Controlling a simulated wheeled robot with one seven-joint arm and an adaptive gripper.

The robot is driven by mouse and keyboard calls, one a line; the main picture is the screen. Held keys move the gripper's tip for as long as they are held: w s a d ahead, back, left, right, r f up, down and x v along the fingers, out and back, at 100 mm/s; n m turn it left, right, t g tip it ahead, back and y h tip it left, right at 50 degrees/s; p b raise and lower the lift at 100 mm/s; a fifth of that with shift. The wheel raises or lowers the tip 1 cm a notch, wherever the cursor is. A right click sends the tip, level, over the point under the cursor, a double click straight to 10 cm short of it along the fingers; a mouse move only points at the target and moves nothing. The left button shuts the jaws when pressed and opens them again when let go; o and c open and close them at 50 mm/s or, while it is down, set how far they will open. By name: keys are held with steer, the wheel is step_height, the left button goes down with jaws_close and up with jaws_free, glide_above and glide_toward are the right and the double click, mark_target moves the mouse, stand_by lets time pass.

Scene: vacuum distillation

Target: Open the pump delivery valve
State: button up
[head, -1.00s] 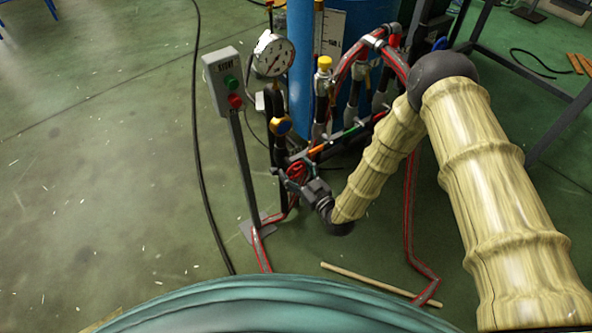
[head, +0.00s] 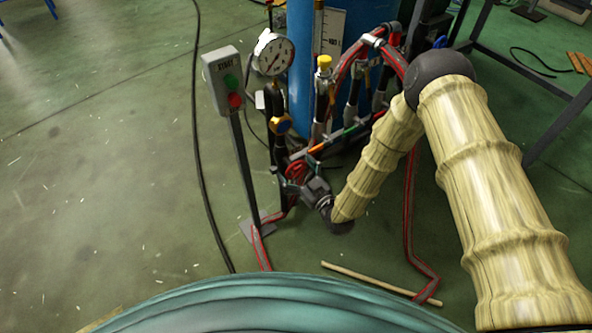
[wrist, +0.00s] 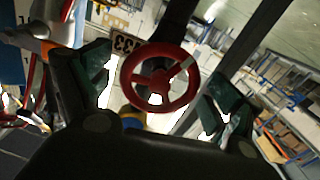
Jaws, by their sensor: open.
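A red handwheel with spokes (wrist: 160,77) shows in the middle of the wrist view, on a dark pipe. In the head view a red wheel (head: 297,171) sits low on the piping, just beyond my gripper. I take it for the delivery valve. My gripper (wrist: 155,92) is open, with one green-padded finger on each side of the wheel. The wheel lies between the fingers in the picture, with gaps on both sides; I cannot tell how deep it sits. In the head view my gripper (head: 296,183) is small and partly merges with the dark pipes.
A START control box (head: 223,80) with green and red buttons stands on a post left of the piping. A pressure gauge (head: 272,54) is above the wheel. A blue tank (head: 301,62) stands behind. A wooden stick (head: 375,283) lies on the floor. The left floor is mostly clear.

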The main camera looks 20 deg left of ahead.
steer(key=shift+s+d, duration=0.1)
steer(key=v, duration=1.1)
steer(key=shift+s+d, duration=0.25)
steer(key=shift+d, duration=0.05)
steer(key=s+d+f+m+g+h, duration=0.25)
steer(key=d+f+h, duration=0.4)
steer(key=d, duration=0.35)
steer(key=s+d+f+m+g+h, duration=0.2)
steer(key=s+d+m+g+h, duration=0.15)
steer(key=s+d, duration=0.65)
steer(key=s+d+f+m+g+h, duration=0.25)
steer(key=s+d+m, duration=0.25)
steer(key=s+d, duration=0.55)
steer(key=s+d+r+m+g+h+p, duration=0.1)
steer(key=s+d+r+g+h, duration=0.15)
steer(key=s, duration=0.35)
step_height(320, 180, up, 20)
steer(key=p, duration=2)
steer(key=shift+a+y, duration=0.3)
steer(key=shift+y, duration=0.1)
